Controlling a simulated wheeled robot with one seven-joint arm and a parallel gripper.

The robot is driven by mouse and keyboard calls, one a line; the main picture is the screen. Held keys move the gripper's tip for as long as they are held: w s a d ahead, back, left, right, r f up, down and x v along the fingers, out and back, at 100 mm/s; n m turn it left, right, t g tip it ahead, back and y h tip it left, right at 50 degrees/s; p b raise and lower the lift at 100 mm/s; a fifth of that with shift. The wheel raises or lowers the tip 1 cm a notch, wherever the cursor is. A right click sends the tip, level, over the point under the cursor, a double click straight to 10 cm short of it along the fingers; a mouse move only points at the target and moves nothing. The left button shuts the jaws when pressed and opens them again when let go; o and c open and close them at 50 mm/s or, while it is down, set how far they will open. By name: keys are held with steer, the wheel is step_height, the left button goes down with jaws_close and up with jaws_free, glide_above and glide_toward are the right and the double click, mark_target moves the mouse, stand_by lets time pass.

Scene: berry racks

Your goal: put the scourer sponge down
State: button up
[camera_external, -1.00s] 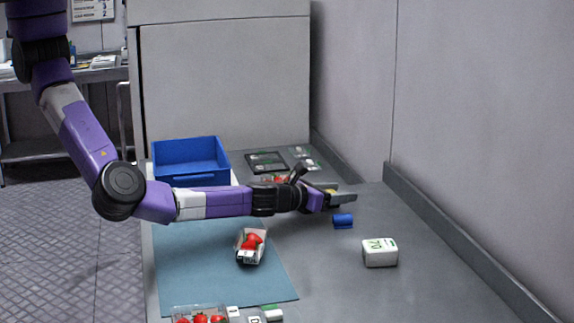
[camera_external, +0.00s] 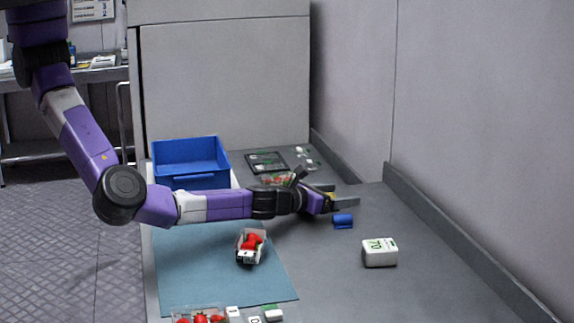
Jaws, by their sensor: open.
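The scourer sponge (camera_external: 331,195) shows as a small yellow patch between the fingers of my gripper (camera_external: 341,197), low over the grey counter. My gripper reaches in from the left, and its fingers are open on either side of the sponge. Most of the sponge is hidden by the fingers. I cannot tell whether it touches a finger or rests fully on the counter.
A blue cylinder (camera_external: 343,221) lies just in front of my gripper. A strawberry punnet (camera_external: 251,257) sits on the blue mat (camera_external: 190,275). A blue crate (camera_external: 201,182) stands at the back left. The front-right counter is clear.

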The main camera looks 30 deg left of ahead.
steer(key=shift+r+p, duration=0.4)
steer(key=shift+p, duration=0.25)
steer(key=p+v, duration=0.1)
steer(key=v, duration=1.1)
steer(key=shift+r, duration=0.2)
